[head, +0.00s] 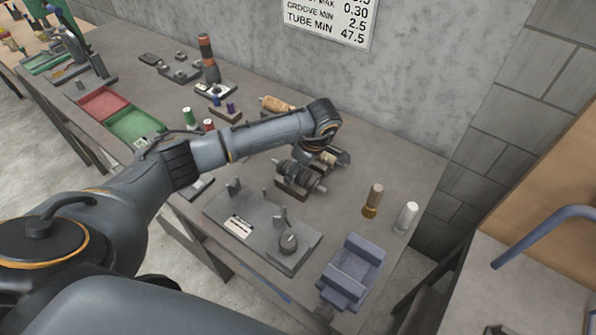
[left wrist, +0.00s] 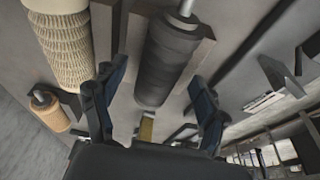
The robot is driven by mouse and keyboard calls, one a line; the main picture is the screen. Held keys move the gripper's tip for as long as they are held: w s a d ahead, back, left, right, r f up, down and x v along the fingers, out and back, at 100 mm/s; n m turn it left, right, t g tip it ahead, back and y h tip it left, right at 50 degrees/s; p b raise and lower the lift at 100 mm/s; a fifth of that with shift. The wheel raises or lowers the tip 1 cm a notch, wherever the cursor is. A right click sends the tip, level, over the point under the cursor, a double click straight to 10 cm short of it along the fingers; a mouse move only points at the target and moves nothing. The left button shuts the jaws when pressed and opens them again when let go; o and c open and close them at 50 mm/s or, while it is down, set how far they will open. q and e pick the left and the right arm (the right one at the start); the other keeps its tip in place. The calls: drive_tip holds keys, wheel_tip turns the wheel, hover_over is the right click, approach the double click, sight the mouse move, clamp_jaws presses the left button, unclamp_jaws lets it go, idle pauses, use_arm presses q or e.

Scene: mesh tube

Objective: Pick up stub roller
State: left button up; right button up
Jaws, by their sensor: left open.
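A short, dark roller (head: 299,176) lies on a low stand on the bench, in front of my left wrist. In the left wrist view a dark roller (left wrist: 168,62) with a metal shaft end lies between my open left fingers (left wrist: 157,78), which stand apart from its sides. In the head view my left gripper (head: 312,152) hangs over the stand, mostly hidden by my wrist. A cream roller (head: 328,157) lies close behind the dark one. A cream mesh roller (left wrist: 72,45) and a small tan roller (left wrist: 50,110) show left of the fingers. Which one is the stub roller I cannot tell for certain.
A grey plate fixture (head: 262,230) stands in front, with a blue-grey vise-like block (head: 350,270) at its right. A brass-footed post (head: 373,200) and a pale cylinder (head: 406,217) stand upright. Red (head: 103,103) and green (head: 134,123) trays lie left. The concrete wall is behind.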

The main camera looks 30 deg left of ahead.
use_arm(q)
drive_tip(key=c, duration=1.5)
clamp_jaws()
drive_tip(key=shift+w+r, duration=0.1)
drive_tip(key=shift+r, duration=0.05)
